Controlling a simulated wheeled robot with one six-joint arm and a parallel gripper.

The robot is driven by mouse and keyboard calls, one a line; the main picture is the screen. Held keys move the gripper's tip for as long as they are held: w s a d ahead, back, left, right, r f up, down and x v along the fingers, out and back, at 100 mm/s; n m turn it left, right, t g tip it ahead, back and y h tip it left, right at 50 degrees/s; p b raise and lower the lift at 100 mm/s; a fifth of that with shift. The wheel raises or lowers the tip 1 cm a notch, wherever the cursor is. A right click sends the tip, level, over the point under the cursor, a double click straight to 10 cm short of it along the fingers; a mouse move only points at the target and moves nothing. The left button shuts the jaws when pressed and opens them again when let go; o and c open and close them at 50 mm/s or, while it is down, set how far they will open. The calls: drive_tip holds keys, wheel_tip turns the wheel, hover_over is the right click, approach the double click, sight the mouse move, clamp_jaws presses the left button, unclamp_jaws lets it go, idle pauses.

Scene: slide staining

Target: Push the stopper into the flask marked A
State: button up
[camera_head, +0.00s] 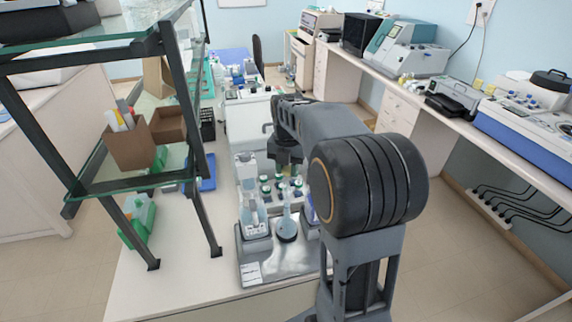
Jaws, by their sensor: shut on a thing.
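A clear flask with a long neck and bluish liquid in its round base (287,229) stands upright on a metal tray (285,265) on the white bench. I cannot read any letter on it. My gripper (288,180) points down from the dark wrist, just behind and above the flask's neck in the picture. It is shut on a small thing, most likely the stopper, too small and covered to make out. I cannot tell whether that thing touches the flask's mouth. My own arm hides the area right of the flask.
A bottle in a grey holder (254,222) stands left of the flask. Several green-capped vials (266,189) sit behind it. A glass-shelved rack (135,170) with a brown box of pens (130,145) rises at left. The bench front between rack and tray is clear.

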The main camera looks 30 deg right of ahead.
drive_tip(key=shift+a+f+b, duration=0.15)
drive_tip(key=shift+f+b, duration=1.15)
drive_tip(key=shift+f, duration=0.35)
drive_tip(key=shift+f+b, duration=0.55)
drive_tip(key=shift+f, duration=0.4)
drive_tip(key=shift+f+b, duration=0.3)
drive_tip(key=shift+f, duration=0.45)
idle(0.6)
drive_tip(key=o, duration=1.4)
drive_tip(key=shift+c, duration=0.2)
drive_tip(key=shift+r, duration=0.1)
drive_tip(key=shift+r+p, duration=2.5)
drive_tip(key=shift+r, duration=0.45)
